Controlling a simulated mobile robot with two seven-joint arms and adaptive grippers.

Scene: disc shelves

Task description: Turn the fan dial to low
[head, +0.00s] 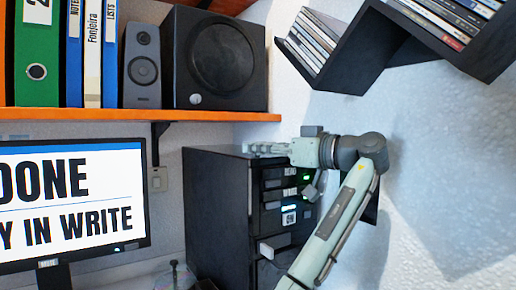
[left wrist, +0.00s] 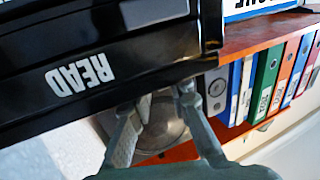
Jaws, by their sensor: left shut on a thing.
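A black tower unit (head: 212,215) with green lights and drive slots stands right of the monitor in the head view. My left gripper (head: 268,149) reaches in from the right to the tower's top front edge. In the left wrist view its two fingers (left wrist: 162,98) come up against the edge of a black panel marked READ (left wrist: 80,73). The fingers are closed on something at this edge. The fan dial itself is hidden or too small to make out clearly between the fingertips. My right gripper is not in view.
An orange shelf (head: 120,114) above the tower holds binders (head: 37,60), a small speaker (head: 142,70) and a large black speaker (head: 215,60). A dark angled wall shelf (head: 360,50) with disc cases hangs above my left arm. A monitor (head: 70,205) stands at left.

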